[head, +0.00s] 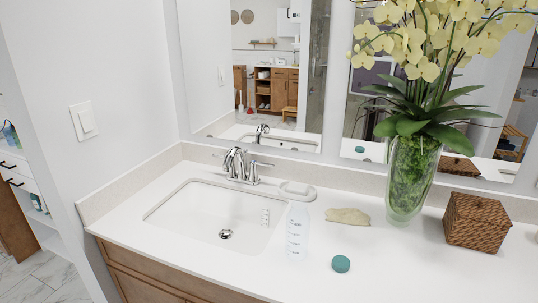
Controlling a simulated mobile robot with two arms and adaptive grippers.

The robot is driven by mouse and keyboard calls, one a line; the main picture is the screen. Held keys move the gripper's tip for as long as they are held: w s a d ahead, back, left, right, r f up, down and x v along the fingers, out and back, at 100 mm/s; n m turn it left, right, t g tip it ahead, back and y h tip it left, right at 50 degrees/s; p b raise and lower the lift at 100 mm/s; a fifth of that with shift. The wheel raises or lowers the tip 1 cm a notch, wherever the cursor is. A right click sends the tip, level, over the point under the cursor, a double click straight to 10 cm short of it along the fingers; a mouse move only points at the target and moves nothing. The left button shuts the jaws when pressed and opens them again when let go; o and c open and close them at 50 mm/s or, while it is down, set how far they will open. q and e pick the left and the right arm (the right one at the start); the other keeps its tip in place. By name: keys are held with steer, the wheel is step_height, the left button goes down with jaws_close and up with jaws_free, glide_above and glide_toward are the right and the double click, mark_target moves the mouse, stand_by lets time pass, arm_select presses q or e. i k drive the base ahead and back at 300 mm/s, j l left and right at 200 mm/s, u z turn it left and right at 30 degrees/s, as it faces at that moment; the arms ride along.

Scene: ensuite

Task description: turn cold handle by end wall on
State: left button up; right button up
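A chrome faucet (237,160) stands behind the white rectangular sink (190,212) on the counter. One lever handle (225,159) is on the side toward the left end wall. Another handle (257,169) is on the right side of the spout. The hot and cold marks are too small to tell. No water stream shows below the spout, and the basin looks empty around the drain (225,234). Neither of my grippers is in view.
A soap dish (297,191), a clear bottle (298,234), a tan stone-like item (347,216) and a teal round item (341,263) stand right of the sink. Beyond are a vase (412,185) and a woven box (476,222). The left counter is clear.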

mark_target(253, 163)
steer(key=i+j+z, duration=0.15)
steer(key=j, duration=0.3)
steer(key=i+j+z, duration=0.1)
steer(key=j, duration=0.35)
steer(key=i+j+z, duration=0.15)
steer(key=j, duration=0.3)
steer(key=i+j+z, duration=0.15)
steer(key=j, duration=0.35)
